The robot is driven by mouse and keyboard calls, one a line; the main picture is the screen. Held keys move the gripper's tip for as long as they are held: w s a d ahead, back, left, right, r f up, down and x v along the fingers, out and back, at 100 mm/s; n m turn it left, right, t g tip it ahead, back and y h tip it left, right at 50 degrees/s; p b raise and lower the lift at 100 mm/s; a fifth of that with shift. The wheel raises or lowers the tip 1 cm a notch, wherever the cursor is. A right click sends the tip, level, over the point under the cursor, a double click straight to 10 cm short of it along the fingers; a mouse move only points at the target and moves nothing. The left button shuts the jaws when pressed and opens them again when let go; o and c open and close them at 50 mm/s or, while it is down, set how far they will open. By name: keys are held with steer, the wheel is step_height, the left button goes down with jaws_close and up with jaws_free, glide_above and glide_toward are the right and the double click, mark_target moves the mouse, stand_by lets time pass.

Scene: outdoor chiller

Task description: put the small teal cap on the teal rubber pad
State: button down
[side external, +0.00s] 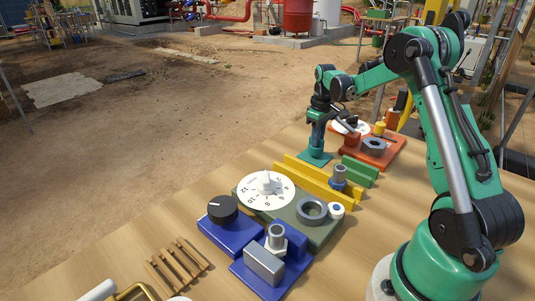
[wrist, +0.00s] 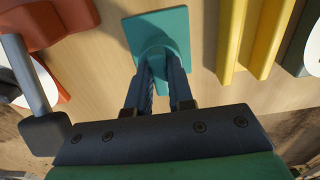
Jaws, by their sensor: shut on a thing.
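The teal rubber pad (side external: 306,157) lies flat on the wooden table, left of the orange base; it also shows at the top middle of the wrist view (wrist: 175,20). The small teal cap (wrist: 153,46) is a rounded teal shape over the pad in the wrist view, between the blue fingers. My gripper (wrist: 161,70) is shut on the cap, pointing down. In the side view my gripper (side external: 316,145) is right over the pad, and the cap is hard to make out there. The cap is at or just above the pad's surface; I cannot tell whether it touches.
Yellow rails (side external: 315,182) stand just in front of the pad. An orange base (side external: 385,155) with a dark hex nut (side external: 374,144) is to the right, and a green block (side external: 360,170) nearby. The table left of the pad is clear.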

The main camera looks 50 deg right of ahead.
steer(key=shift+f, duration=0.45)
steer(key=shift+f, duration=0.1)
steer(key=c, duration=0.8)
jaws_free()
steer(key=shift+f, duration=0.1)
step_height(320, 180, up, 12)
steer(key=s+a+r+t+h, duration=0.1)
steer(key=a+r+t, duration=0.2)
steer(key=a, duration=1.1)
steer(key=s+a+f+t, duration=0.1)
steer(key=s+a, duration=0.1)
steer(key=a, duration=0.1)
steer(key=s+a+f+t, duration=0.1)
steer(key=s+a, duration=0.1)
steer(key=a, duration=0.2)
steer(key=s+a+f+t+y, duration=0.1)
steer(key=s+a+f+t, duration=0.1)
steer(key=a, duration=0.1)
steer(key=shift+s+a, duration=0.3)
steer(key=shift+s, duration=0.05)
